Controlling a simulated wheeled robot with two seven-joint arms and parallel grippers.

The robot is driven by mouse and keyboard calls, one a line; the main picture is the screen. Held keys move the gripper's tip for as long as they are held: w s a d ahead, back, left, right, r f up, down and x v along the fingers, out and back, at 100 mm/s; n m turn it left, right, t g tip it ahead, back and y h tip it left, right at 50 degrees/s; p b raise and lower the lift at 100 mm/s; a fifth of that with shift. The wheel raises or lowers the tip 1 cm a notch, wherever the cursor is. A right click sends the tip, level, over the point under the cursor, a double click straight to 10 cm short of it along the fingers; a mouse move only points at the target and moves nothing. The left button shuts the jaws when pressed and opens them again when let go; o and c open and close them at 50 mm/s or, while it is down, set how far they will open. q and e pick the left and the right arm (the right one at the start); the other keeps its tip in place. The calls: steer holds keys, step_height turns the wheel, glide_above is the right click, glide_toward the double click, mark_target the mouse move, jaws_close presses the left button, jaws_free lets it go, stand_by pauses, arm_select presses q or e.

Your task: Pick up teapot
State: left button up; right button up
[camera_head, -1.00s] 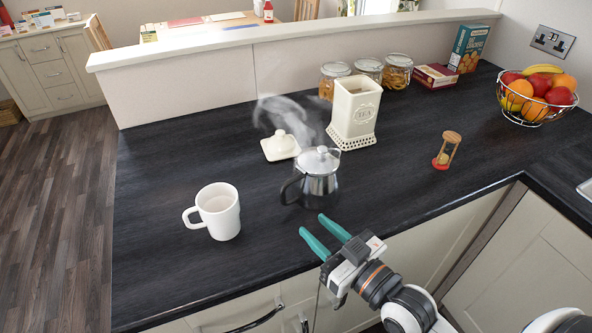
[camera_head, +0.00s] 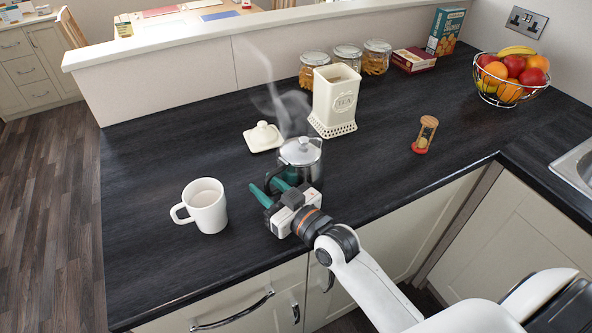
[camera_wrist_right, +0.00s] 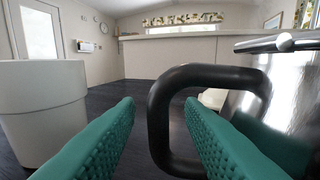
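The teapot (camera_head: 307,155) is a shiny metal pot with a lid and black handle, upright on the dark worktop. My right gripper (camera_head: 270,184) is at its near left side, low over the worktop, with teal fingers apart. In the right wrist view, the black handle (camera_wrist_right: 160,120) shows as a loop, its outer bar between the two open fingers (camera_wrist_right: 160,105). The right finger overlaps the loop's opening; I cannot tell whether it touches. The metal body (camera_wrist_right: 280,90) is at the right. My left gripper is not in view.
A white mug (camera_head: 207,207) stands left of the gripper and shows large in the wrist view (camera_wrist_right: 42,110). A cream lid (camera_head: 263,137) and tea canister (camera_head: 336,100) stand behind the teapot. An hourglass (camera_head: 425,134) and fruit bowl (camera_head: 510,78) are to the right.

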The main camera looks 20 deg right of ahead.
jaws_close()
steer(key=shift+r, duration=0.2)
stand_by(0.5)
